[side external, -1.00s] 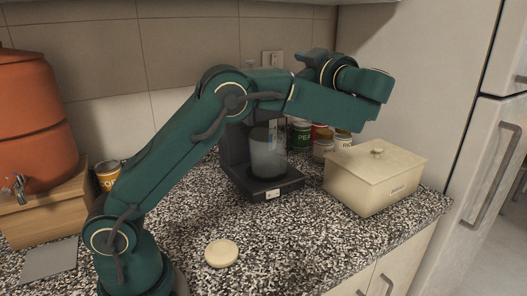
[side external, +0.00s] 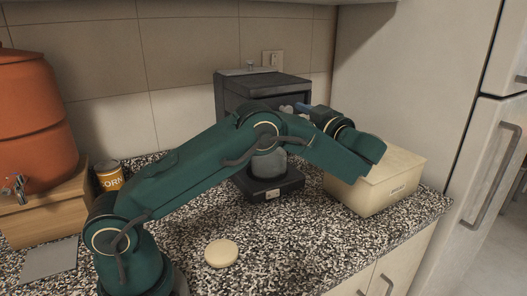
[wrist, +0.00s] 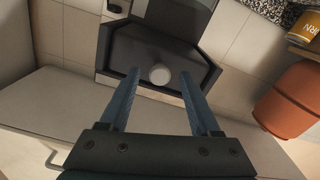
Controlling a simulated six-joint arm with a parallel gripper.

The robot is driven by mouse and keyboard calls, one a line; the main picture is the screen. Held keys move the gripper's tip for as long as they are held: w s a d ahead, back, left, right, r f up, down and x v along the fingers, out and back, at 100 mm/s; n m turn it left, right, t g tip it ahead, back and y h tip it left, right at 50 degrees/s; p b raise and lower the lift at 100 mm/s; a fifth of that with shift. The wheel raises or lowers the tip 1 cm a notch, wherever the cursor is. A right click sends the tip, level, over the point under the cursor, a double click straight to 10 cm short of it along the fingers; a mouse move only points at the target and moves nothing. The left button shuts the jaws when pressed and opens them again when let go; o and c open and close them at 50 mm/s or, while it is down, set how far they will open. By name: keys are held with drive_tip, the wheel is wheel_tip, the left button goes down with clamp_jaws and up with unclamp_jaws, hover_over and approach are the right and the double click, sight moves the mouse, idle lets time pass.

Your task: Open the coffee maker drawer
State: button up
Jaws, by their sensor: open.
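The coffee maker (side external: 265,88) is a dark boxy machine at the back of the counter, partly hidden by my arm. In the wrist view, its dark front panel (wrist: 130,55) carries a round light-grey knob (wrist: 160,75). My gripper (wrist: 159,75) is open, with its two blue fingers on either side of the knob in that picture. Whether they touch it or reach past it I cannot tell. In the side view, my gripper (side external: 303,107) is at the upper front of the machine. The jug (side external: 268,163) below is mostly hidden behind my arm.
A cream bread box (side external: 385,185) stands right of the coffee maker. A round cream disc (side external: 221,253) lies on the speckled counter. A corn can (side external: 109,175) and an orange dispenser (side external: 38,120) on a wooden stand are at the left. The front counter is mostly clear.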

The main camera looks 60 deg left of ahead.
clamp_jaws()
idle(1.4)
